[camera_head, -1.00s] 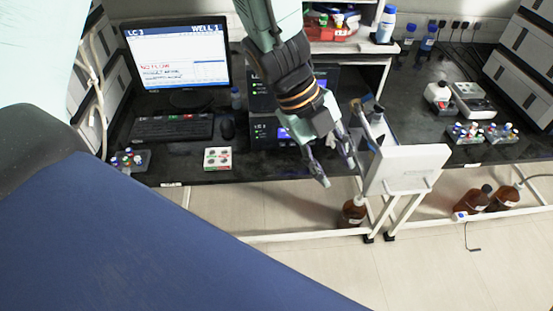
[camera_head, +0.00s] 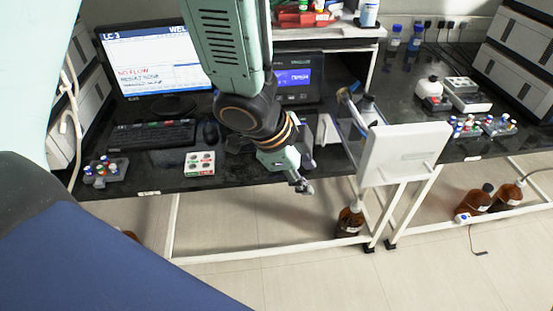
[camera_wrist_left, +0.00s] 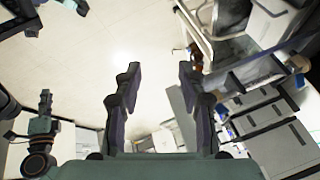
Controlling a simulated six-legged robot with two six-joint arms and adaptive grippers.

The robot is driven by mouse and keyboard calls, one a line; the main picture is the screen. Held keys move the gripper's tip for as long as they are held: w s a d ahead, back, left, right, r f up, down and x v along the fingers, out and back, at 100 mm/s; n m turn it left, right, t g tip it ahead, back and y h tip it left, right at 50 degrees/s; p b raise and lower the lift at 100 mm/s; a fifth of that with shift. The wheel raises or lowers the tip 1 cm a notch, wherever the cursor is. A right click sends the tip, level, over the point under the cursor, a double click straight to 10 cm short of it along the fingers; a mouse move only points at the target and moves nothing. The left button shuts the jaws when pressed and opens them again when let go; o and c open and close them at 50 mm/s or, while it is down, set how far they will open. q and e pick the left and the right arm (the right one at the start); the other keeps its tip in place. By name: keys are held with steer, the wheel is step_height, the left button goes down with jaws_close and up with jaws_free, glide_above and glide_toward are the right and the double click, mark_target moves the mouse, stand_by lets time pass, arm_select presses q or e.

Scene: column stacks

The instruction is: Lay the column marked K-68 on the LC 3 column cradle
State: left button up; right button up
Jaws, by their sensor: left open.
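My left gripper (camera_head: 303,184) hangs at the front edge of the black bench, left of a white panel. In the left wrist view its two fingers (camera_wrist_left: 158,80) are apart with nothing between them. What looks like my right gripper (camera_wrist_left: 45,105) shows small at the left of that view; its fingers are too small to judge. A monitor (camera_head: 155,65) reading LC 3 stands at the back left. I cannot make out a column marked K-68 or the LC 3 cradle; my left arm hides part of the bench.
A white panel (camera_head: 405,152) juts out at the bench front. A keyboard (camera_head: 152,135), a small white box (camera_head: 199,163) and a vial rack (camera_head: 106,171) are on the left. Brown bottles (camera_head: 349,222) stand below the bench.

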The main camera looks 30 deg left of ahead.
arm_select(q)
steer(key=s+a+f+n+t+y+b, duration=0.1)
steer(key=a+f+n+b, duration=0.1)
steer(key=f+n+b, duration=0.45)
steer(key=s+a+f+n+t+b, duration=0.1)
steer(key=s+a+f+n+b, duration=0.2)
steer(key=f, duration=0.7)
steer(key=s+a+f+n+g+y, duration=0.1)
steer(key=s+a+f+n+g, duration=0.1)
steer(key=s+f, duration=0.6)
steer(key=s+a+f+n+g+y, duration=0.1)
steer(key=s+f+n+g, duration=0.3)
steer(key=s+f, duration=0.5)
steer(key=s+a+b, duration=0.1)
steer(key=s, duration=0.3)
steer(key=shift+f, duration=0.15)
arm_select(e)
step_height(320, 180, down, 11)
steer(key=shift+s+a, duration=0.15)
steer(key=shift+a, duration=0.05)
